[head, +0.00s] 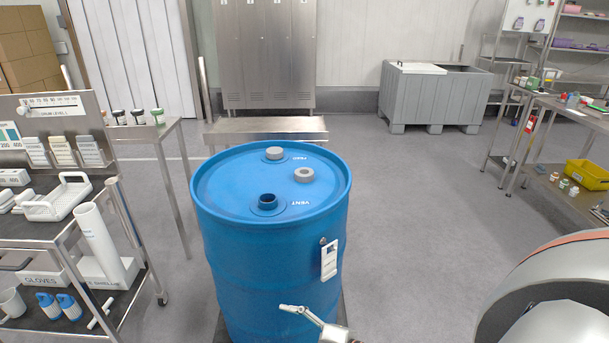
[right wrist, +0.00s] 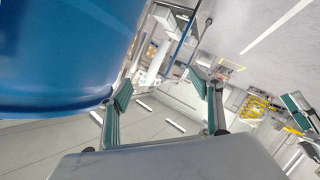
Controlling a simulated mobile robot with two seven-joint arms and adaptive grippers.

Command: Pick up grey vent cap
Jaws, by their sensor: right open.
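The grey vent cap (head: 304,175) appears to be the loose round cap lying on the blue drum's top, right of centre, with a darker hollow in its upper face. The open blue vent neck (head: 267,202) stands nearer me, beside the "VENT" lettering. My right gripper is open and empty in the right wrist view (right wrist: 163,92), its two pads apart, close beside the drum wall. In the head view, only part of it seems to show, in front of the drum and below its top. The cap is not seen in the wrist view. My left gripper is out of view.
The blue drum (head: 265,265) stands mid-floor, with another grey cap (head: 275,153) on its far port and a white tag (head: 329,260) on its side. A trolley (head: 60,236) stands left, a steel table (head: 590,120) right. A grey bin (head: 432,100) is behind.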

